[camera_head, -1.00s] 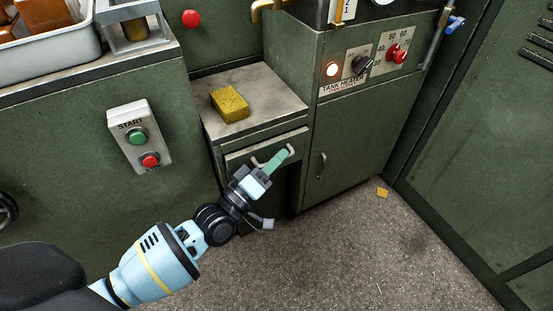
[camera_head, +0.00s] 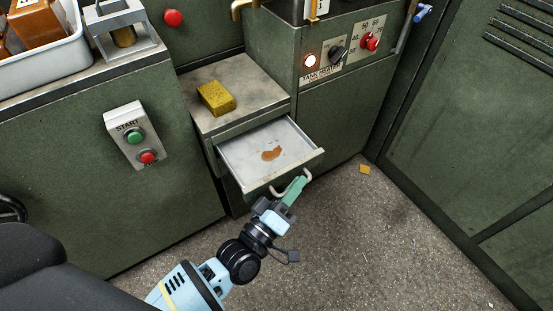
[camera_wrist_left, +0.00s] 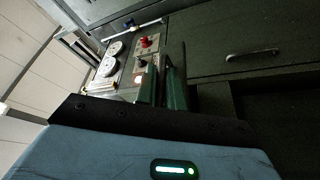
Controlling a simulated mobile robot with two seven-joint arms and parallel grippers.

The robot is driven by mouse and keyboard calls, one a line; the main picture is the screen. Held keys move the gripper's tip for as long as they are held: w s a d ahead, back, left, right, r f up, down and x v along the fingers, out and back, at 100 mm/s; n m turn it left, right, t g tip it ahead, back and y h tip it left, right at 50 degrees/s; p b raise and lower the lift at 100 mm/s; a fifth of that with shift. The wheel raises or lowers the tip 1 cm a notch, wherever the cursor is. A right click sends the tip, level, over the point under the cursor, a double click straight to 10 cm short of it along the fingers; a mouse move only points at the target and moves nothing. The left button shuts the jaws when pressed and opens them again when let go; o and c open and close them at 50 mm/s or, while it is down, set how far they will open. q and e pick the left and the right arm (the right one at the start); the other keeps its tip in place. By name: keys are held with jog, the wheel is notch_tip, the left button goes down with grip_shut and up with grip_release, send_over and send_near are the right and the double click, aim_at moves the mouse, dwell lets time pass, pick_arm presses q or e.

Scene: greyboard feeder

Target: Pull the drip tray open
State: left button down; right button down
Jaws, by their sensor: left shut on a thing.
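The drip tray (camera_head: 246,152) is a pale metal drawer that stands out from the cabinet under the small ledge in the head view. A brown stain (camera_head: 271,153) lies on its floor. Its curved handle (camera_head: 278,192) is on the front panel. My left gripper (camera_head: 298,187), with green fingers, is shut on the handle. My right gripper is not in view.
A yellow sponge (camera_head: 216,98) lies on the ledge above the tray. A START button box (camera_head: 136,136) is on the left panel. The tank heater cabinet (camera_head: 335,130) stands just right of the tray. Speckled floor (camera_head: 350,240) in front is clear apart from a small orange scrap (camera_head: 365,169).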

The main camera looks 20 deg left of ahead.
pick_arm(q)
jog(key=s+d, duration=0.1)
jog(key=d, duration=0.1)
jog(key=s+d, duration=0.2)
jog(key=shift+s+d+p, duration=0.25)
jog(key=shift+s+p, duration=0.05)
jog(key=shift+p, duration=0.1)
jog(key=c, duration=1.8)
grip_release()
jog(key=shift+p+v, duration=0.65)
jog(key=shift+v, duration=3.3)
